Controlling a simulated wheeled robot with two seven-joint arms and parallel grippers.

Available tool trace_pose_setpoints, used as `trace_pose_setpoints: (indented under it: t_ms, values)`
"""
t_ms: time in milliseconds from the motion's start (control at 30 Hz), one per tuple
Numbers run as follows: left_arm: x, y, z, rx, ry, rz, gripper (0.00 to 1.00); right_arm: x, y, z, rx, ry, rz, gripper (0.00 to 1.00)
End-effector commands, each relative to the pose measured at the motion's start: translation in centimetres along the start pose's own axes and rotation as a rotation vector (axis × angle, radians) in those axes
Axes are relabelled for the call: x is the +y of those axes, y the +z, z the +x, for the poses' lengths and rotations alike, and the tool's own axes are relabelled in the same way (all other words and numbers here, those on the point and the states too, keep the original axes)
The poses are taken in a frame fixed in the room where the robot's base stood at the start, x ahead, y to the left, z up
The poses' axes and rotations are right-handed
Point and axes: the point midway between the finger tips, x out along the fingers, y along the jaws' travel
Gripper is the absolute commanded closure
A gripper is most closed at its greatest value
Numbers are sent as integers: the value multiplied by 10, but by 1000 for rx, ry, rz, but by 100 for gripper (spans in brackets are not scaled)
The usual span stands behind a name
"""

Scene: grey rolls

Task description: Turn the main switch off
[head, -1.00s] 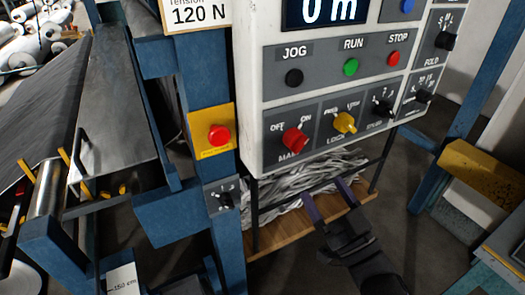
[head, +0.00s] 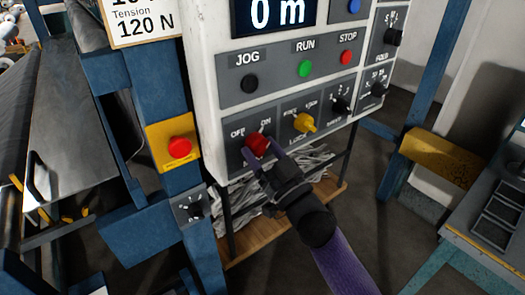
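The main switch (head: 256,142) is a red rotary knob at the lower left of the grey control panel, under the labels OFF and ON. Its pointer seems to lean toward ON, but the gripper partly covers it. My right gripper (head: 262,152) is at the knob from below, with its dark fingers apart, one on each side of the knob's lower part. I cannot tell whether they touch it. My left gripper is not in view.
A yellow knob (head: 305,122) sits just right of the switch, with black knobs beyond. JOG, RUN and STOP buttons are above. A red emergency button (head: 179,148) on a yellow plate is on the blue post at left. A wooden shelf (head: 262,236) with grey scraps is below.

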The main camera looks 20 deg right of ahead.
Motion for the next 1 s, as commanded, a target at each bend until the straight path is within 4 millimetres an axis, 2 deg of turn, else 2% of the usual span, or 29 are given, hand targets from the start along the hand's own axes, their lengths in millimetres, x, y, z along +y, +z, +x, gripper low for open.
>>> trace_pose_setpoints:
  t_ms: [33,200,267,300,667,1000]
  values:
    - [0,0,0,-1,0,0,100,0,0,0,0,0,0,49]
    - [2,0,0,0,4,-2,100,0,0,0,0,0,0,85]
    - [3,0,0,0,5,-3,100,0,0,0,0,0,0,98]
    - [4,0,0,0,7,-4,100,0,0,0,0,0,0,100]
    - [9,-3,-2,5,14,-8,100,1,-1,0,0,-31,-75,100]
    - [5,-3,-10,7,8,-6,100,4,-2,1,-1,-139,-336,100]
